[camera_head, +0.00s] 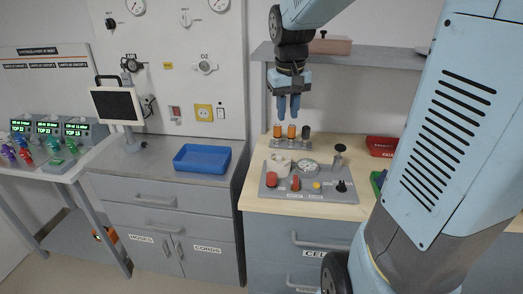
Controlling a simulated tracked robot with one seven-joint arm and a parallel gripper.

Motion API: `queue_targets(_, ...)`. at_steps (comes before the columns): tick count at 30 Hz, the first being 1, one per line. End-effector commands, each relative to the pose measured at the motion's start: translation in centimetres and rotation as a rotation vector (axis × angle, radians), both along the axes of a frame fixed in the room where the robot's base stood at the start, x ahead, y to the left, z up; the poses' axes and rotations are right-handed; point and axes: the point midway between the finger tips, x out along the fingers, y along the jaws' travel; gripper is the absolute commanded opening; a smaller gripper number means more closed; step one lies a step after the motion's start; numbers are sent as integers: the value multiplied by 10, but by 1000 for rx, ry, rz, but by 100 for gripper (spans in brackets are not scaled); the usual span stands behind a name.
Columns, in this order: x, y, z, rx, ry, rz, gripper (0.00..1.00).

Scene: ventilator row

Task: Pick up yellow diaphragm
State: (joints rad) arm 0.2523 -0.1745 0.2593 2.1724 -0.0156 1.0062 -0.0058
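A small yellow round piece (316,185), which looks like the yellow diaphragm, lies on the right half of a grey tray (283,207) on the wooden-topped cabinet. My gripper (288,114) points down above the back of this cabinet, in front of the shelf. It is well above the tray and apart from the yellow piece. Its two blue fingers show a narrow gap with nothing visible between them.
The tray also holds red pieces (295,184), a white cup-like part (280,165), a round gauge-like part (308,165) and a black knob (341,186). Orange-topped cylinders (291,131) stand behind it. A red bin (382,146) is at right; a blue tray (202,158) is at left.

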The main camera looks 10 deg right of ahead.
Motion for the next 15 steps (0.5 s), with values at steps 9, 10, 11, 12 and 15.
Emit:
queue_targets(9,55,-5,-33,42,107,6,26)
queue_targets(10,58,-5,-35,45,113,7,26)
queue_targets(11,60,-6,-36,48,118,8,26)
queue_targets(12,63,-6,-38,51,123,8,26)
queue_targets(15,67,-7,-42,55,131,8,26)
